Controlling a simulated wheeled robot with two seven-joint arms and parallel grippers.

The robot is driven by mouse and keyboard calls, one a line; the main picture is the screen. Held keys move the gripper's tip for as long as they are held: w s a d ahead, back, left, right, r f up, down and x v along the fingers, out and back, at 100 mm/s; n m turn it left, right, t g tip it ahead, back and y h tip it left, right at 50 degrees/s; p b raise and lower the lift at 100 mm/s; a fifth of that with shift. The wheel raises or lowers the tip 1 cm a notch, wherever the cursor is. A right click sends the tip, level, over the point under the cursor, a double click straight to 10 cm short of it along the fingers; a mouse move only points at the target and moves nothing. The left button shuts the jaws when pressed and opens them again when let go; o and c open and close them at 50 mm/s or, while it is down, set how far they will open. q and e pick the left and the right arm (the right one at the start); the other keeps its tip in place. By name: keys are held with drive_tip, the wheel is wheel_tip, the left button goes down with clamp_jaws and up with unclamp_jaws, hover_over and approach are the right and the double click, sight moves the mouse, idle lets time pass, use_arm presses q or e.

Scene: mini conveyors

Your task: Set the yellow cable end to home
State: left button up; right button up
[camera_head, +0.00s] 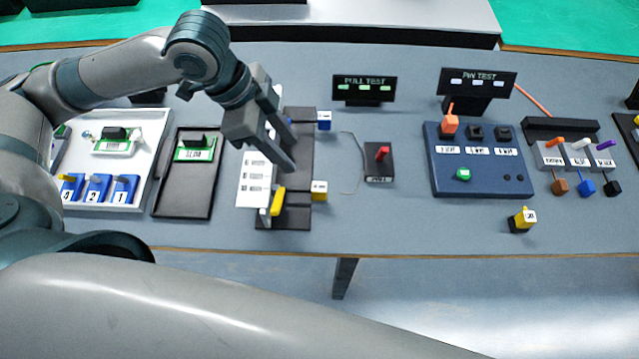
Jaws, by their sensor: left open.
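A yellow block with a pale label (319,190) sits at the right edge of the dark fixture (300,150), near its front. A yellow stick-like piece (278,201) stands at the fixture's front left. Another yellow labelled block (523,217) sits on a small black base at the right front of the table. I cannot tell for sure which is the cable end. My left gripper (290,158) is open over the middle of the fixture, behind the yellow pieces and apart from them, with nothing visible between its fingers. It hides part of the fixture. My right gripper is out of view.
A blue block (324,120) is at the fixture's back right. A white printed card (254,184) is at its left. A black tray (182,200) and a white tray (140,190) lie farther left. A blue PIN TEST box (480,185) is right. The table front between is clear.

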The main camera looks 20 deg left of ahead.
sight(318, 187)
use_arm(q)
drive_tip(key=p+x, duration=0.2)
drive_tip(key=x, duration=1.4)
drive_tip(key=shift+f, duration=0.25)
drive_tip(key=shift+c, duration=0.6)
